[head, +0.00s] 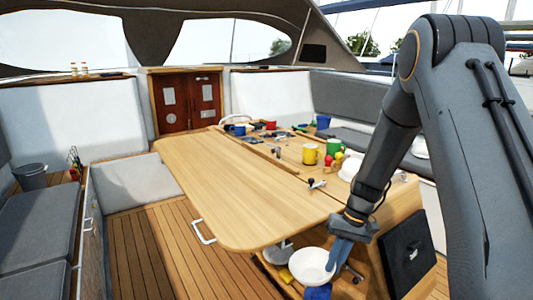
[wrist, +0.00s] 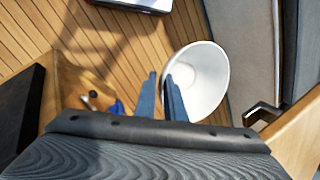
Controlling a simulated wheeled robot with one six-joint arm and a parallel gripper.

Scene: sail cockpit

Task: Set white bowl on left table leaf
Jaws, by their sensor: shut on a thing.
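The white bowl (head: 312,268) is in my gripper (head: 338,258), off the near end of the table and lower in the picture than the table's edge. In the wrist view the bowl (wrist: 205,80) is tilted, and its left rim is at the blue fingers of my gripper (wrist: 160,90). The fingers are shut on that rim. The left table leaf (head: 225,185) is a wide, bare wooden panel, up and to the left of the bowl in the head view. My arm hides part of the table's right side.
The table's middle strip holds a yellow mug (head: 310,154), a green mug (head: 334,147), a red mug (head: 271,125) and small tools. Another white bowl (head: 349,168) stands on the right. A metal handle (head: 203,232) juts below the leaf's left edge. A black panel (head: 408,252) is at the right.

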